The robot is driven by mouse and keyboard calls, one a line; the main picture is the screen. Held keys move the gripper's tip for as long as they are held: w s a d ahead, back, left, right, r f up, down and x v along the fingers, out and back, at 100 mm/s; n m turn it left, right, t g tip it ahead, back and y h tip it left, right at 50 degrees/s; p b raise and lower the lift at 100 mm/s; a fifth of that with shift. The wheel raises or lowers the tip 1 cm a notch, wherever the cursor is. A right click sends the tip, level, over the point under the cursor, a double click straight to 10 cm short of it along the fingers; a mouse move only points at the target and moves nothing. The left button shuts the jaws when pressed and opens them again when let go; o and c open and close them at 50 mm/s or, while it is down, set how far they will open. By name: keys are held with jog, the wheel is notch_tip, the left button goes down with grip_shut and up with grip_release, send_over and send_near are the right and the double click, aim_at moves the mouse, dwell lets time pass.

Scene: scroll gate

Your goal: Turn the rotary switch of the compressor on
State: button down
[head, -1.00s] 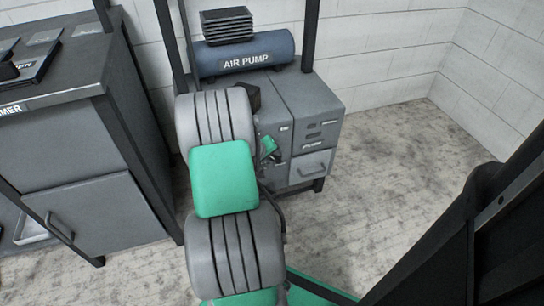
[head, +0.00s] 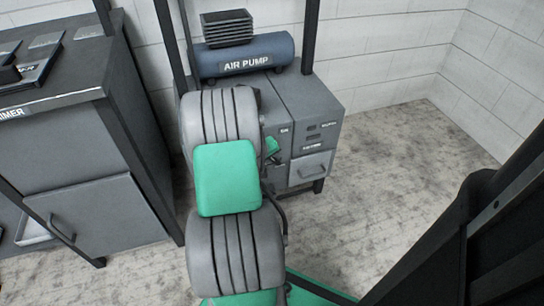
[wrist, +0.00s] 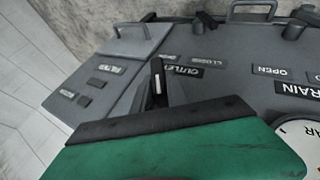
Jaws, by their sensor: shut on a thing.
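The compressor is a blue tank labelled AIR PUMP (head: 285,48), on top of a grey cabinet (head: 310,95) at the back. In the head view my gripper's green part (head: 272,146) shows at the cabinet's front, and my arm hides much of that front. In the wrist view the labelled panel (wrist: 225,50) appears upside down. My gripper (wrist: 158,82) is shut on a narrow dark handle with a pale mark, beside the OUTLET label (wrist: 183,71). I cannot tell whether this handle is the rotary switch; the jaws are largely hidden by my green wrist part.
OPEN (wrist: 273,70) and DRAIN (wrist: 297,89) labels and a gauge (wrist: 300,140) lie to the right in the wrist view. A dark cabinet (head: 95,150) stands at left, a dark post (head: 310,35) behind. The floor (head: 390,180) right of the cabinet is clear.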

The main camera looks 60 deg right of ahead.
jog(key=shift+s+d+r+t+y+p, duration=0.15)
jog(key=shift+t+y+p, duration=0.2)
jog(key=shift+p, duration=0.2)
jog(key=shift+s+r+t+y+p, duration=0.15)
jog(key=shift+t+y+p, duration=0.2)
jog(key=shift+p, duration=0.2)
jog(key=shift+d+f+m+t+y+p, duration=0.15)
jog(key=shift+m+t+y+p, duration=0.45)
jog(key=shift+t+y+p, duration=0.45)
jog(key=t+y, duration=0.3)
jog(key=shift+s+d+f+m, duration=0.15)
jog(key=shift+s+f+m, duration=0.05)
jog(key=shift+m, duration=0.2)
jog(key=shift+m+t+y, duration=0.3)
jog(key=shift+t+y, duration=0.75)
jog(key=shift+t, duration=0.1)
jog(key=c, duration=1.3)
grip_release()
